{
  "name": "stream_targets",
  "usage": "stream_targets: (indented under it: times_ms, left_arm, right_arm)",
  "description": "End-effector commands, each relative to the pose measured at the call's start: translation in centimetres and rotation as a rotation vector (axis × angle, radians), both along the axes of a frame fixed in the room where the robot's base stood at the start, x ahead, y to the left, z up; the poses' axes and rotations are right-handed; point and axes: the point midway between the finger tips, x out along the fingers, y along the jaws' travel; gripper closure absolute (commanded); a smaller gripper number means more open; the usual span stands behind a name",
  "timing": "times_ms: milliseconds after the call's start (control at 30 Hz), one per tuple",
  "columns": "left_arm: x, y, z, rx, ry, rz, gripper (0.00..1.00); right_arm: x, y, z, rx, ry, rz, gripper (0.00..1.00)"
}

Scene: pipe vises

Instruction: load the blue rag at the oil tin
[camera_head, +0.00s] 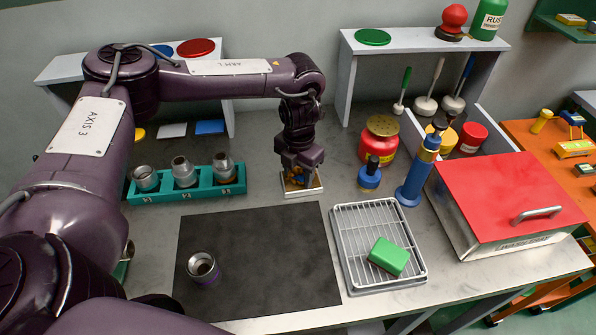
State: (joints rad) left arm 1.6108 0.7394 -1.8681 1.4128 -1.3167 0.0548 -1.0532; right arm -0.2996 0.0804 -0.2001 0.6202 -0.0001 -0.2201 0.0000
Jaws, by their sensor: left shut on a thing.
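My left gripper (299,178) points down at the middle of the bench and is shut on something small. Yellow-brown and a little blue show between and below its fingers, but the fingers hide most of it. It is right over a small white-edged square tray (304,191); I cannot tell whether the held thing touches it. A flat blue piece (209,127), which looks like a cloth, lies under the left shelf. A round red tin (378,140) with a perforated yellow top stands right of the gripper; I cannot tell if it is the oil tin. My right gripper is not in view.
A teal rack (187,196) with several metal fittings stands left. A dark mat (255,260) holds one fitting (203,268). A wire tray (350,245) with a green block (388,256), a blue bottle (369,178), a blue tool (414,180) and a red-lidded box (510,198) are on the right.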

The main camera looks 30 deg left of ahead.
Motion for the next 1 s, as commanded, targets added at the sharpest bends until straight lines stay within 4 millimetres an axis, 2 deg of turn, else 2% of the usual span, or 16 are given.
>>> stream_targets:
  times_ms: [433,1000]
  left_arm:
    - [-0.1,0.0,0.1,0.001,0.004,-0.001,0.69]
    - [-0.1,0.0,4.8,0.000,0.002,0.000,0.70]
  right_arm:
    - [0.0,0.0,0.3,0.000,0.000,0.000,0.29]
    - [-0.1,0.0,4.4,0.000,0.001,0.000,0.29]
